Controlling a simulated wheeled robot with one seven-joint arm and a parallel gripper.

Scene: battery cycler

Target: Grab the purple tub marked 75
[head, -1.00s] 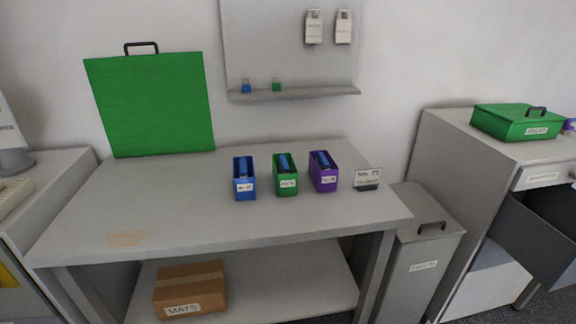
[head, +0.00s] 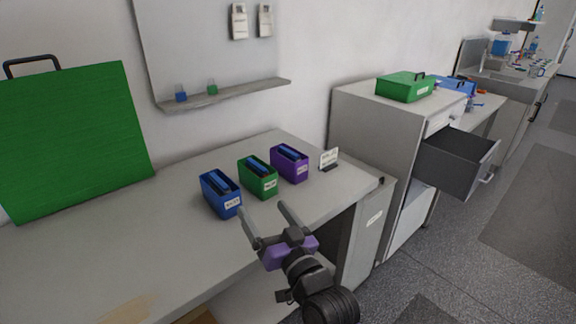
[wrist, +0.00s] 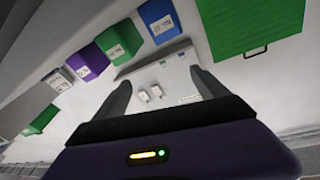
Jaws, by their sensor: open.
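The purple tub (head: 289,165) stands upright on the grey bench (head: 130,230), rightmost of three tubs, with a blue item inside and a white label too small to read. It also shows at the left in the wrist view (wrist: 87,62). The green tub (head: 257,179) stands just left of it, and the blue tub (head: 221,195) further left. My gripper (head: 262,210) is open and empty. In the head view its fingers show in front of the tubs, below the green one; in the wrist view they (wrist: 162,88) touch no tub.
A small sign (head: 328,157) stands right of the purple tub. A grey cabinet with an open drawer (head: 455,165) stands to the right. The bench's front left is clear.

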